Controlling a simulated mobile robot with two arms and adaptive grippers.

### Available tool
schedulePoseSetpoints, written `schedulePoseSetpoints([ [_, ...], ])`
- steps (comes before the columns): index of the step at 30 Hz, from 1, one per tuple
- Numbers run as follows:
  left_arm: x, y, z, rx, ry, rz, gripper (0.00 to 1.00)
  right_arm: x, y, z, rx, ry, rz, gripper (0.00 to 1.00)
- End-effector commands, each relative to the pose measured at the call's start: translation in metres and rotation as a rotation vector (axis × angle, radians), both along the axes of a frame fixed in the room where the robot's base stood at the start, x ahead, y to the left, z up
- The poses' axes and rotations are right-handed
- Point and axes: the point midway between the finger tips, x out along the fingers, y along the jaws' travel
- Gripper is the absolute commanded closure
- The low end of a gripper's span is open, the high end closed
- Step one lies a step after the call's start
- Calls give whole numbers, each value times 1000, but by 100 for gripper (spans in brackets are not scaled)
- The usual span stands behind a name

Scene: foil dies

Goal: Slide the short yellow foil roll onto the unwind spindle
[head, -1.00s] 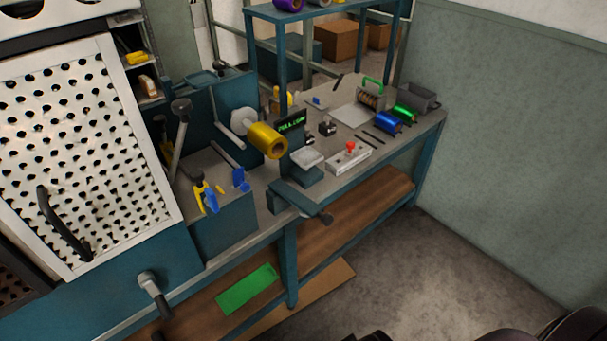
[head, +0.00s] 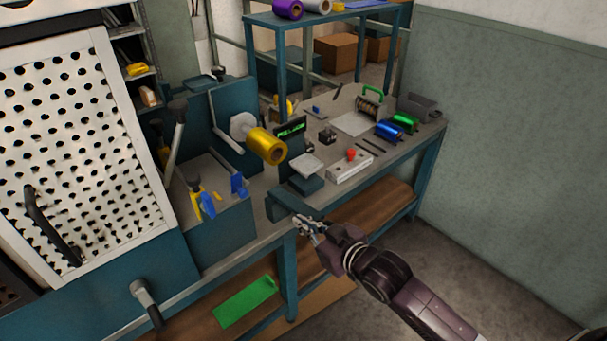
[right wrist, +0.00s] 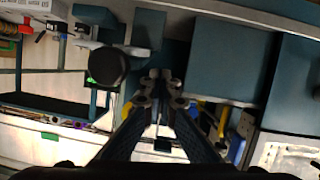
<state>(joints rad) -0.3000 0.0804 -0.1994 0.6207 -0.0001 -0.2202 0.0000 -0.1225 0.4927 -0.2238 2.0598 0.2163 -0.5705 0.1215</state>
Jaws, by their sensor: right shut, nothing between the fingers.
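A yellow foil roll (head: 266,146) sits in front of a white round flange (head: 242,124) on the teal upright of the press. It lies in line with the flange and looks carried by the spindle, which is hidden inside it. My right gripper (head: 306,228) is in front of the bench edge, below and right of the roll and apart from it. It is shut and empty. In the right wrist view its fingertips (right wrist: 161,84) are together, with teal surfaces beyond. My left gripper is not in view.
A small scale (head: 307,164), a grey box with a red button (head: 350,165), and blue (head: 389,131) and green (head: 404,121) rolls stand on the bench. A perforated white guard (head: 75,150) fills the left. A green sheet (head: 245,301) lies on the lower shelf.

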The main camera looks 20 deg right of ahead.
Motion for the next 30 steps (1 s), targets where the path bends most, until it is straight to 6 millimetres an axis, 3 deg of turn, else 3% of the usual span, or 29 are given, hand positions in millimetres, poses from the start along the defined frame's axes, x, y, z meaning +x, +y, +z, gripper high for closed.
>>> schedulePoseSetpoints([
  [6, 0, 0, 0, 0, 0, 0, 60, 43, -14, 55, 36, -198, 44, 100],
  [12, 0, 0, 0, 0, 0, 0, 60, 61, -23, 90, 63, -311, 70, 100],
  [17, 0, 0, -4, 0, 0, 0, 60, 70, -23, 97, 70, -337, 75, 100],
  [30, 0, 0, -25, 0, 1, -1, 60, 113, -8, 96, 70, -336, 75, 100],
])
